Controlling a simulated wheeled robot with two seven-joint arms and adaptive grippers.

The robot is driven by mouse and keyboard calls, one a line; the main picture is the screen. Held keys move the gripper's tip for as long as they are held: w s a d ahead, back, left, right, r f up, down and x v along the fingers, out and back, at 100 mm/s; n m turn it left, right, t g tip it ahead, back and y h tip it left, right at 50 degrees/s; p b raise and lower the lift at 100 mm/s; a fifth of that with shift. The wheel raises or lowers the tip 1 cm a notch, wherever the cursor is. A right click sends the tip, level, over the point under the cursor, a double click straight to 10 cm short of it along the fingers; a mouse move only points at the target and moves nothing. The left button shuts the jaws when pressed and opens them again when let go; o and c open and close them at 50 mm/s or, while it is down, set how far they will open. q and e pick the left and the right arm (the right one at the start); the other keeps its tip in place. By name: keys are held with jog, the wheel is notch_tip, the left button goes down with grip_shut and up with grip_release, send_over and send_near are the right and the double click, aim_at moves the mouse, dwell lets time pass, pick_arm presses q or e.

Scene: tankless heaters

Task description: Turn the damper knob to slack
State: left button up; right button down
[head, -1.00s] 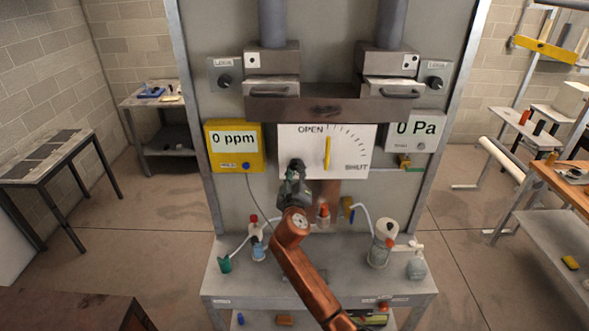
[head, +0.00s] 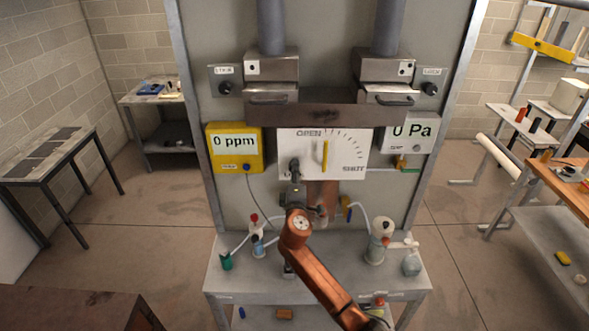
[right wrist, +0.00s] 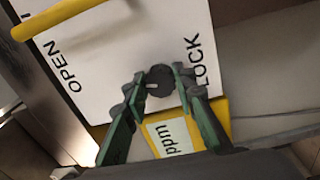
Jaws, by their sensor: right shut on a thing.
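The damper knob (right wrist: 160,76) is a dark round knob with a short pale mark, seen in the right wrist view beside the word LOCK on a white panel (right wrist: 125,40). The pale mark is on the knob's left side in that view. In the head view the knob (head: 294,164) is at the panel's lower left. My right gripper (right wrist: 161,84) has its two green-and-grey fingers shut on the knob, one on each side. In the head view my right gripper (head: 295,180) hides part of the panel's lower left corner. My left gripper is not in view.
A yellow lever (head: 324,155) stands upright on the panel between OPEN and SHUT. A yellow 0 ppm meter (head: 234,147) is close on the left, a 0 Pa gauge (head: 410,133) on the right. Bottles and tubes stand on the shelf (head: 225,284) below.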

jog(key=shift+a+f+n, duration=0.1)
jog(key=shift+n, duration=0.4)
jog(key=c, duration=1.6)
grip_release()
jog(key=shift+s, duration=0.15)
jog(key=s, duration=1.1)
jog(key=shift+s+f, duration=0.2)
jog(key=shift+s, duration=0.15)
